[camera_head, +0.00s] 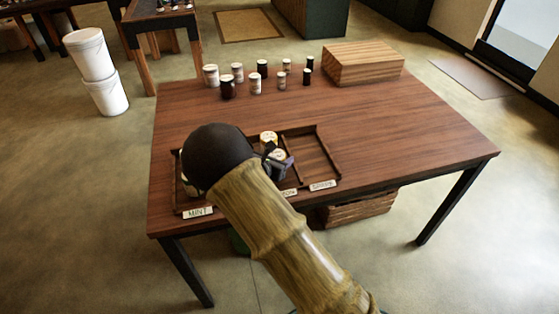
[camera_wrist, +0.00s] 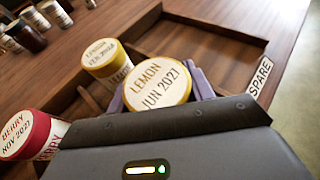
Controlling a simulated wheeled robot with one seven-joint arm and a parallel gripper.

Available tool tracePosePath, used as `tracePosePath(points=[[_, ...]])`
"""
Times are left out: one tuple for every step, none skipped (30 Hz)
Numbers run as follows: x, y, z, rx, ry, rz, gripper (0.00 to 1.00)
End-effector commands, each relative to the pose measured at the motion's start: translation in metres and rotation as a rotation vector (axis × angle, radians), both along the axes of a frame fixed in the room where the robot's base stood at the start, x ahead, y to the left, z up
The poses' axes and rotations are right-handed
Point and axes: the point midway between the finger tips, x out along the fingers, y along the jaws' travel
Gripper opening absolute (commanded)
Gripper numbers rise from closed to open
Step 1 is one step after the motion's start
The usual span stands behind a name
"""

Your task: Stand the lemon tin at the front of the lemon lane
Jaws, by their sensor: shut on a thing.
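My gripper (camera_head: 279,162) is shut on a lemon tin (camera_wrist: 158,84) with a yellow edge and a cream lid reading "LEMON JUN 2021"; its fingers flank the tin. In the head view the arm partly covers this tin. It is near the front of the lane whose label (camera_head: 289,192) shows only its last letters. A second lemon tin (camera_wrist: 104,58) stands behind it, and also shows in the head view (camera_head: 268,138). I cannot tell whether the held tin's base touches the tray floor. The wooden tray (camera_head: 326,138) is partly hidden by my arm.
A red berry tin (camera_wrist: 28,135) stands left of the held tin. The spare lane (camera_head: 312,160) at the right is empty. Several jars and tins (camera_head: 255,84) and a wooden box (camera_head: 362,64) stand at the table's back. The table's right side is clear.

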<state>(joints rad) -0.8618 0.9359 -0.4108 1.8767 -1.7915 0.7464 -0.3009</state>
Motion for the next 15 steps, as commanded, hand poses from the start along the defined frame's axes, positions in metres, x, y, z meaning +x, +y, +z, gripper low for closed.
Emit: tracePosePath(points=[[0.0001,-0.0006,-0.0069,-0.003,0.001,0.0,0.26],[0.0003,-0.0008,-0.0089,-0.002,0.0,-0.001,0.26],[0.0005,-0.0012,-0.0105,0.0,-0.001,-0.002,0.26],[0.0006,-0.0012,-0.0109,0.0,-0.002,-0.003,0.26],[0.0006,-0.0012,-0.0109,0.0,-0.002,-0.003,0.26],[0.0006,-0.0011,-0.0106,0.001,-0.003,-0.002,0.26],[0.0006,-0.0011,-0.0105,0.001,-0.003,-0.002,0.26],[0.0005,-0.0007,-0.0105,0.0,-0.002,-0.002,0.26],[0.0004,-0.0002,-0.0105,0.001,-0.003,-0.001,0.26],[0.0003,0.0002,-0.0106,0.0,-0.002,0.0,0.26],[0.0002,0.0005,-0.0111,0.0,-0.002,0.001,0.26],[0.0001,0.0007,-0.0127,0.0,-0.002,0.001,0.26],[-0.0001,0.0008,-0.013,0.001,-0.002,0.001,0.54],[0.0,0.0005,-0.0124,0.001,-0.002,0.001,0.59],[0.0002,-0.0004,-0.0122,0.0,-0.001,0.0,0.67]])
